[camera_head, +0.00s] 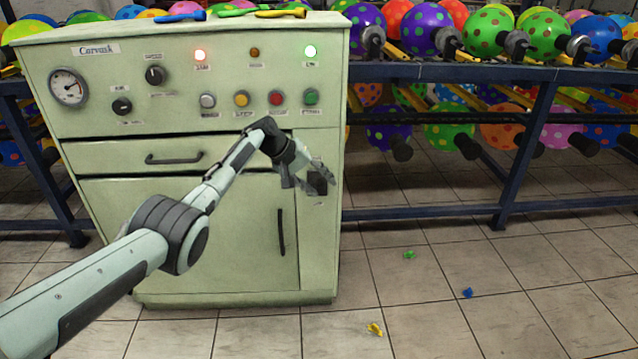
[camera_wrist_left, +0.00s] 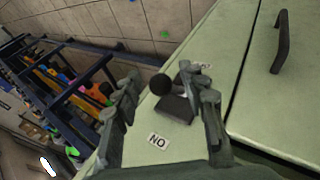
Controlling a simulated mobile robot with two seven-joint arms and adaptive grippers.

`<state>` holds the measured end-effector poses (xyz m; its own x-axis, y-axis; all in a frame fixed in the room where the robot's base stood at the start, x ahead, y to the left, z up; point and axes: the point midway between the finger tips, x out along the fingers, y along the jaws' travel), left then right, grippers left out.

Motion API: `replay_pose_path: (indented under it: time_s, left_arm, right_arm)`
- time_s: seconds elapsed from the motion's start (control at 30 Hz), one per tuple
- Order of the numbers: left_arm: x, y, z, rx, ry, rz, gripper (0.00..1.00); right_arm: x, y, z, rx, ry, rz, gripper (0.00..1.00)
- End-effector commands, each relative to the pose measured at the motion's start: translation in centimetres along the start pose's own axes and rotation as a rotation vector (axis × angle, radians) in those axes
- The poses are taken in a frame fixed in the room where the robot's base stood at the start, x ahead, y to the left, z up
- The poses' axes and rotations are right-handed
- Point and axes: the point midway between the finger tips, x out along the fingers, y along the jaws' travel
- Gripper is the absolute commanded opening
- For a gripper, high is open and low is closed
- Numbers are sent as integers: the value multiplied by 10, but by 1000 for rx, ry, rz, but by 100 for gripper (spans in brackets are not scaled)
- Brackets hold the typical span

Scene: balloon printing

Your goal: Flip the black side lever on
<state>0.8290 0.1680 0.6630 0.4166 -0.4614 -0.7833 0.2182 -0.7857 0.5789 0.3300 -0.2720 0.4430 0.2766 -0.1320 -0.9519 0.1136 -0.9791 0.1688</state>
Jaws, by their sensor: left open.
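The black side lever (camera_wrist_left: 162,84) shows in the left wrist view as a round knob on a dark block (camera_wrist_left: 175,108) on the pale green cabinet's side. A label (camera_wrist_left: 158,140), upside down and reading as ON, is below the block; another label is above, partly hidden. My left gripper (camera_wrist_left: 164,86) is open, its fingers on either side of the lever. Whether the right-hand finger touches it I cannot tell. In the head view my left gripper (camera_head: 308,178) is at the cabinet's right front edge, covering much of the lever. My right gripper is not in view.
The green cabinet (camera_head: 190,235) carries a gauge, knobs, buttons, two lit lamps, a drawer handle (camera_head: 174,159) and a door handle (camera_head: 282,232). Balloon racks (camera_head: 500,74) stand behind and to the right. Small coloured scraps (camera_head: 375,329) lie on the otherwise clear tiled floor.

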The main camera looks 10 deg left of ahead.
Motion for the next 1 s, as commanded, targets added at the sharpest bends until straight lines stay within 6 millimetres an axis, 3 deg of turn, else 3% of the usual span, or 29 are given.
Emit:
replay_pose_path:
  time_s: [0.27,0.7,1.0]
  left_arm:
    - [-18,-1,-1,2,3,1,41]
    - [-103,0,-1,1,2,1,41]
    - [-120,0,0,0,0,0,41]
  right_arm:
    - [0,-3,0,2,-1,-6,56]
    - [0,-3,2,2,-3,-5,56]
    - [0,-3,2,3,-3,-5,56]
